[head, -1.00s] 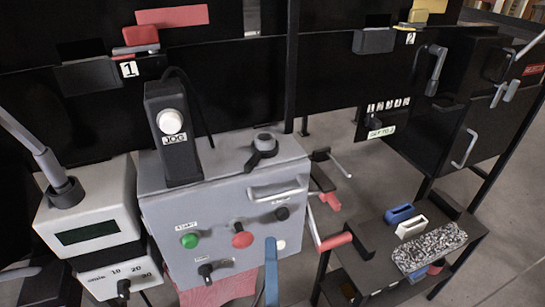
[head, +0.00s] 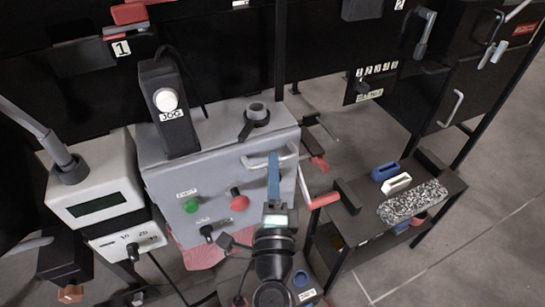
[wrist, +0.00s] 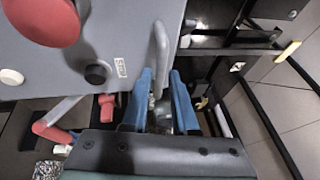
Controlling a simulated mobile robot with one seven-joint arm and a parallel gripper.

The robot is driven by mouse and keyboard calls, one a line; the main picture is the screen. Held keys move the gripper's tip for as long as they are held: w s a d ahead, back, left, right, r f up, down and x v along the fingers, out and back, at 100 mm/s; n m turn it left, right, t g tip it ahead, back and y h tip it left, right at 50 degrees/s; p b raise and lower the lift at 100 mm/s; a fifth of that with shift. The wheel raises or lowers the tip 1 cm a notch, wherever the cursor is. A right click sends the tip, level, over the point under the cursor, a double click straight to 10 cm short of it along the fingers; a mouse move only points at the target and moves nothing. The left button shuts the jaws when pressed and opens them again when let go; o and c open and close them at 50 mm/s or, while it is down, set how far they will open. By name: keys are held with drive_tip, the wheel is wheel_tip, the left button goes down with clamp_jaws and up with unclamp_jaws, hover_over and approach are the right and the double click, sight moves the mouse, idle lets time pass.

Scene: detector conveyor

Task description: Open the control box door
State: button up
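The control box (head: 217,180) is a grey box whose front door carries a green button (head: 191,206), a red button (head: 239,203) and a pale bar handle (head: 254,163) near its upper right. The door looks shut. My gripper (head: 273,160) has blue fingers and overlaps the handle in the head view. In the wrist view my gripper (wrist: 161,75) is open, fingers apart. The handle (wrist: 162,45) shows as a grey bar near the fingertips, its lower end reaching between them. Whether a finger touches it, I cannot tell. The red button (wrist: 42,18) is close at upper left.
A black JOG pendant (head: 168,110) and a dark knob (head: 256,114) sit on the box top. A white display unit (head: 95,190) stands left. A red-handled crank (head: 322,200) juts out just right of the box, beside a black shelf (head: 350,232). Open floor lies farther right.

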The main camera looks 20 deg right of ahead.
drive_tip(key=shift+x, duration=0.95)
clamp_jaws()
drive_tip(key=shift+a, duration=0.1)
idle(0.7)
